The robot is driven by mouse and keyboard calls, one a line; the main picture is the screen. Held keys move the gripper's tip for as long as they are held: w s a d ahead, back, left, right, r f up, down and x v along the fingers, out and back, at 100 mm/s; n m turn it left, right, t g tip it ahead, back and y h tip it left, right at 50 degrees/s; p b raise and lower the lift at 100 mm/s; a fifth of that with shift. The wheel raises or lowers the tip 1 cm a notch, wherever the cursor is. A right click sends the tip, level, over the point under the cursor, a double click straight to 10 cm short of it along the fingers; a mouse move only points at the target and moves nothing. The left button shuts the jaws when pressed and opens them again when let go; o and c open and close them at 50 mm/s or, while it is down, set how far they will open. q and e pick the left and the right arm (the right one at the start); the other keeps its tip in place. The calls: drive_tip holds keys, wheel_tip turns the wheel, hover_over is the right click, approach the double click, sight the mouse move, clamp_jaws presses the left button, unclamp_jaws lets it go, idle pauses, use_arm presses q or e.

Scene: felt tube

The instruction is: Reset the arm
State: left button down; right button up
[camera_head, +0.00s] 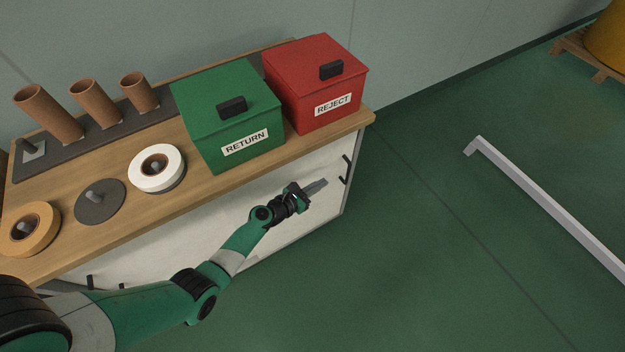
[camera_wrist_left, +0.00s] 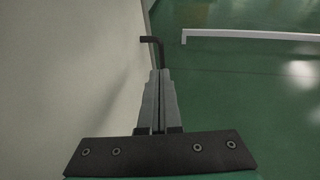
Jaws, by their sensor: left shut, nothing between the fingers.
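My left arm comes in from the lower left in the head view. Its gripper (camera_head: 318,187) is in front of the white cabinet front, below the counter edge and short of the cabinet's right end. In the left wrist view the gripper's fingers (camera_wrist_left: 157,92) are together with nothing between them. The white cabinet face (camera_wrist_left: 70,70) fills the left of that view, and the dark handle (camera_wrist_left: 155,43) appears just past the fingertips. My right gripper does not show in either view.
On the wooden counter (camera_head: 215,186) stand a green RETURN box (camera_head: 212,100), a red REJECT box (camera_head: 310,60), several brown tubes (camera_head: 50,112), a white roll (camera_head: 156,168) and a tan roll (camera_head: 29,229). The green floor right of the cabinet is open up to a pale rail (camera_head: 550,205).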

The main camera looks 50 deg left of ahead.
use_arm(q)
drive_tip(key=v, duration=0.3)
drive_tip(key=shift+p, duration=0.3)
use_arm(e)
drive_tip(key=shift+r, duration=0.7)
